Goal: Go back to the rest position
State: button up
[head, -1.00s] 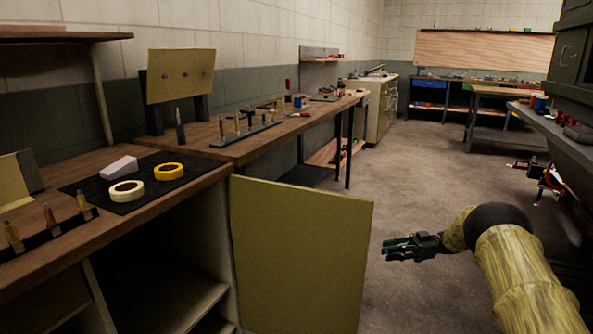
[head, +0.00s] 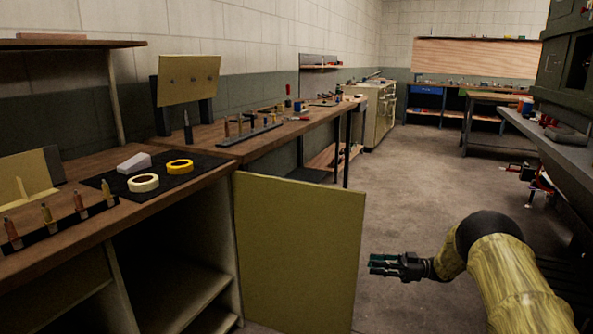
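My gripper (head: 378,264) is at the end of my yellow-green arm in the lower right of the head view. It points left, over the open concrete floor and just right of a panel. Its dark fingers look slightly apart, with a narrow gap between them, and nothing shows held in them. The gripper touches nothing that I can see.
An olive cabinet door (head: 298,252) stands open left of my gripper. The wooden bench (head: 190,187) at left carries two tape rolls (head: 143,183) on a black mat. A grey shelf (head: 548,137) is at right. The floor (head: 408,190) between is clear.

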jog(key=s+a+f+m+t+h, duration=0.2)
jog(key=s+f+m+t+h, duration=0.15)
jog(key=f, duration=0.35)
jog(key=s+a+f+m+t+h, duration=0.25)
jog(key=f+m+t, duration=0.2)
jog(key=f, duration=0.25)
jog(key=s+a+f+m+t+h, duration=0.1)
jog(key=s+f+m+t+h, duration=0.2)
jog(key=f+m, duration=0.3)
jog(key=s+f+m+g+h, duration=0.1)
jog(key=s+f+g+h, duration=0.2)
jog(key=s, duration=0.7)
jog(key=s+f+m+g+h, duration=0.15)
jog(key=s+f, duration=0.35)
jog(key=s, duration=0.6)
jog(key=s+f+m+g+h, duration=0.1)
jog(key=s+f+g+h, duration=0.25)
jog(key=s, duration=0.65)
jog(key=s+d+r+g+h, duration=0.1)
jog(key=s+g, duration=0.1)
jog(key=s, duration=0.8)
jog(key=s+d+r+g+h, duration=0.1)
jog(key=s+r+g, duration=0.1)
jog(key=s, duration=0.7)
notch_tip(320, 180, up, 26)
jog(key=p, duration=2.6)
jog(key=shift+s+a, duration=0.2)
jog(key=shift+s, duration=0.25)
